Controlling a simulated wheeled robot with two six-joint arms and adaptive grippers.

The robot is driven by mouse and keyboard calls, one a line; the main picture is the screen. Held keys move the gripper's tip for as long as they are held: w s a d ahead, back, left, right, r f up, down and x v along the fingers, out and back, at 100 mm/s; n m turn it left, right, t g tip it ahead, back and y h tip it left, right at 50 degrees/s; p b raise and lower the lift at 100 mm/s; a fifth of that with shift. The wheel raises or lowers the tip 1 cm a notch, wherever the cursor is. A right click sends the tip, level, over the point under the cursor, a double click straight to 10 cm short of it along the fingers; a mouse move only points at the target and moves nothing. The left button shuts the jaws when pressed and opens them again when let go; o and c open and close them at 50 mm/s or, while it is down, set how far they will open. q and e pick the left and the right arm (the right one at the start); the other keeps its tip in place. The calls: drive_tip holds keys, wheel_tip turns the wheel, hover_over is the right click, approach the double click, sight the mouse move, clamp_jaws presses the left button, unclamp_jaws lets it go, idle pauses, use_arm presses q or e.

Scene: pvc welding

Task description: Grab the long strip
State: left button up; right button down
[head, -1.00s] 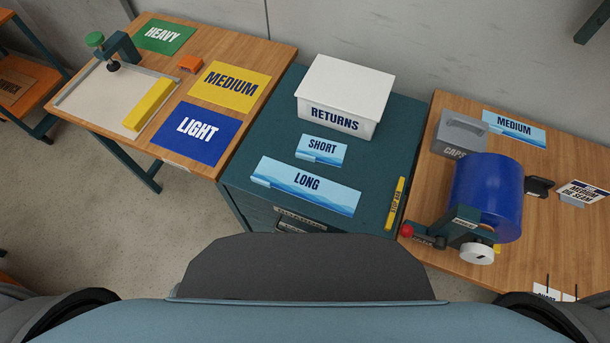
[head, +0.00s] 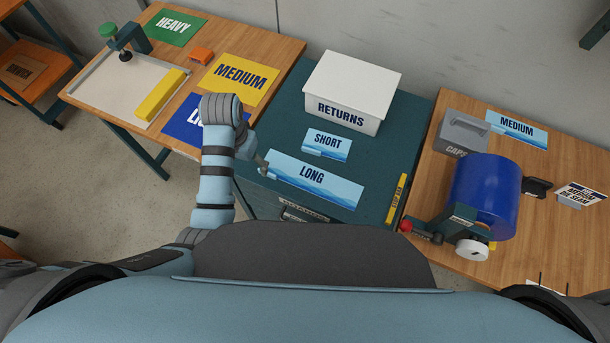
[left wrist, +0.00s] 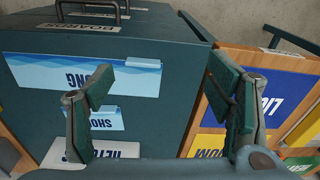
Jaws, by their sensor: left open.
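The long strip (head: 318,180) is a light blue wavy label reading LONG, lying flat on the dark green cabinet. It also shows upside down in the left wrist view (left wrist: 45,75), where its tabbed end appears between my fingers. My left gripper (head: 266,166) is at the strip's left end in the head view, its fingers small and partly hidden by the wrist. In the left wrist view my left gripper (left wrist: 162,85) is open and empty, with its fingers wide apart. I cannot tell how high it is above the strip. My right gripper is out of view.
A SHORT strip (head: 327,145) and a white RETURNS box (head: 352,85) are behind the long strip. A yellow bar (head: 397,199) lies right of it. The left bench holds the MEDIUM mat (head: 240,75) and the LIGHT mat (head: 181,121), partly covered by my arm.

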use_arm(q)
drive_tip(key=w+d+r+m, duration=0.1)
drive_tip(key=w+d+r, duration=0.2)
drive_tip(key=w, duration=0.1)
drive_tip(key=shift+g, duration=0.3)
drive_tip(key=f, duration=0.4)
drive_tip(key=f+b, duration=0.1)
drive_tip(key=f, duration=0.4)
drive_tip(key=f+b, duration=0.1)
drive_tip(key=f, duration=0.3)
drive_tip(key=shift+s+d+f, duration=0.25)
drive_tip(key=shift+d+f, duration=0.1)
drive_tip(key=shift+f, duration=0.05)
drive_tip(key=shift+r, duration=0.1)
drive_tip(key=c, duration=1.5)
